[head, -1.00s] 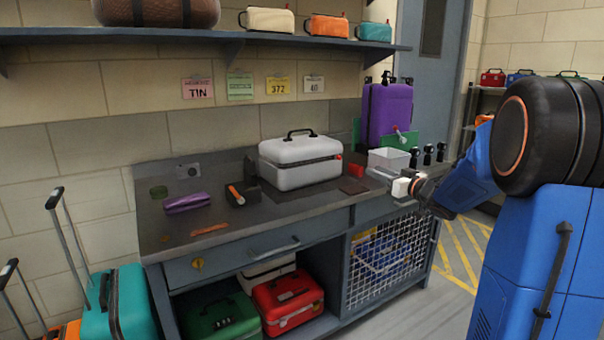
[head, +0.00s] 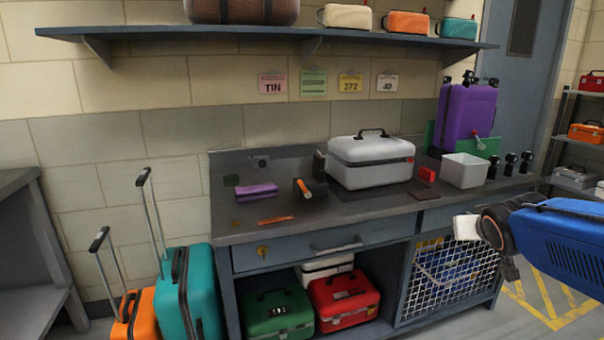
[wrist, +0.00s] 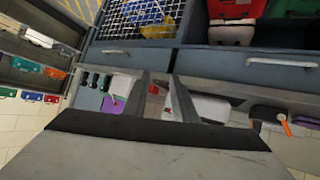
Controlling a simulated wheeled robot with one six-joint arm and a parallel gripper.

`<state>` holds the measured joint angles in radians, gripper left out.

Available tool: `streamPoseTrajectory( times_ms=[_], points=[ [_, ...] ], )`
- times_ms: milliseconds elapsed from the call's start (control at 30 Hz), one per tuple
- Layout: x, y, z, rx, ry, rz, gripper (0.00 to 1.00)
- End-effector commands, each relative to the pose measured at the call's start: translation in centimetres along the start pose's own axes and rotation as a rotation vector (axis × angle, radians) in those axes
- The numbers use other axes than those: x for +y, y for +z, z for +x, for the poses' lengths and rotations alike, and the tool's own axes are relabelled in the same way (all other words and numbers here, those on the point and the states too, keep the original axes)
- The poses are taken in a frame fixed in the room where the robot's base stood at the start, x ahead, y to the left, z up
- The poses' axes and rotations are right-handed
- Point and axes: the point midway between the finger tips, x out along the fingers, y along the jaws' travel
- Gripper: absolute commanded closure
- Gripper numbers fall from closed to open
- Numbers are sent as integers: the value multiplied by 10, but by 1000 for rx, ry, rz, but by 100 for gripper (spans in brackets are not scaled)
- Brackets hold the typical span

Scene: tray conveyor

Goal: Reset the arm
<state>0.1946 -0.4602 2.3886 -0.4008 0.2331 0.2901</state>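My arm (head: 572,245) shows blue at the right edge of the head view, in front of the bench's right end. My gripper (head: 466,227) is a pale end piece at its tip, beside the mesh door and below the bench top; its fingers are hard to make out there. In the wrist view my gripper (wrist: 161,84) has two grey fingers standing apart with a gap between them. Nothing is held between them; the bench behind shows through the gap, upside down.
The bench (head: 380,208) carries a white case (head: 370,160), a white bin (head: 464,171), a purple suitcase (head: 466,118) and a red block (head: 427,174). Teal (head: 190,300) and orange (head: 136,318) suitcases stand on the floor at left. A shelf (head: 300,33) hangs above.

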Motion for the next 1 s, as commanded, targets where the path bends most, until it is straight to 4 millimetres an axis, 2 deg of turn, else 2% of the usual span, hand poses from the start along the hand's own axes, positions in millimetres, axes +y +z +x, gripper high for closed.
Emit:
streamPoseTrajectory(
  times_ms=[33,300,400,500,667,1000],
  points=[
    [-7,19,-16,-46,-8,-1,75],
    [-45,137,-96,-346,-108,-29,75],
    [-58,173,-123,-439,-161,-48,75],
    [-67,199,-143,-506,-207,-65,75],
    [-74,219,-159,-559,-243,-81,75],
    [-74,221,-160,-564,-246,-83,75]
  ],
)
